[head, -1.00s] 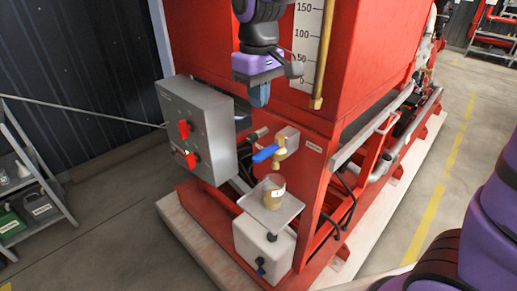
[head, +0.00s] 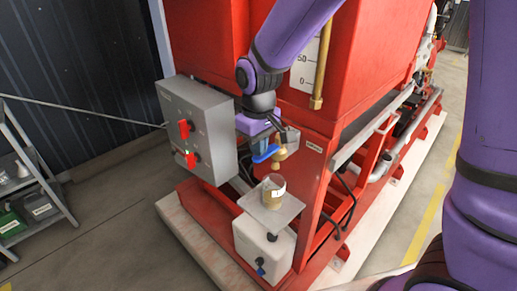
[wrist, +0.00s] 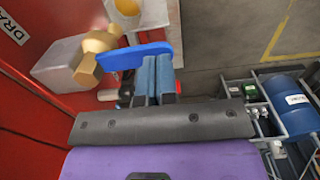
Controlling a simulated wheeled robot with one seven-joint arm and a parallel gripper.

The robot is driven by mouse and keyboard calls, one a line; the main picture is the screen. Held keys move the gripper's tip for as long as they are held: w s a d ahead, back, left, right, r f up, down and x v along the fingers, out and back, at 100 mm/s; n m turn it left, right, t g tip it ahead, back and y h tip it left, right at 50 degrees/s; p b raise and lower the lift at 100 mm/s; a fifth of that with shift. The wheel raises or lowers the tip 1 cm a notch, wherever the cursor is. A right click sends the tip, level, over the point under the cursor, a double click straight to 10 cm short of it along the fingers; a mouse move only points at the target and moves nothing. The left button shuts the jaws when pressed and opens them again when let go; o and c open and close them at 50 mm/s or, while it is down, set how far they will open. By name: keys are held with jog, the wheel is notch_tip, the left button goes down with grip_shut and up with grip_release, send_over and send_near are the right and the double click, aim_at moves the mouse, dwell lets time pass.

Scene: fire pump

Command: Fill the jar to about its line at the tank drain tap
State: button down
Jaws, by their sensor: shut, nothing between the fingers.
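The jar (head: 273,190) stands upright on a metal drip tray (head: 293,210) below the brass tap (head: 280,153); its fill level and line are too small to tell. It shows partly at the top of the wrist view (wrist: 127,7). The tap's blue lever (head: 266,153) sticks out to the left of the tap body. My gripper (head: 262,150) is shut and empty beside the lever. In the wrist view its closed fingers (wrist: 156,65) overlap the blue lever (wrist: 130,56); I cannot tell whether they touch it. The brass tap (wrist: 90,57) is left of the fingers there.
A grey control box (head: 195,130) with red switches is close on the left. The red tank (head: 215,45) rises behind my gripper. A white container (head: 262,245) is below the tray. A grey shelf (head: 35,185) with containers stands far left, with open floor between.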

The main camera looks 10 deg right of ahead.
jog(key=shift+f, duration=0.55)
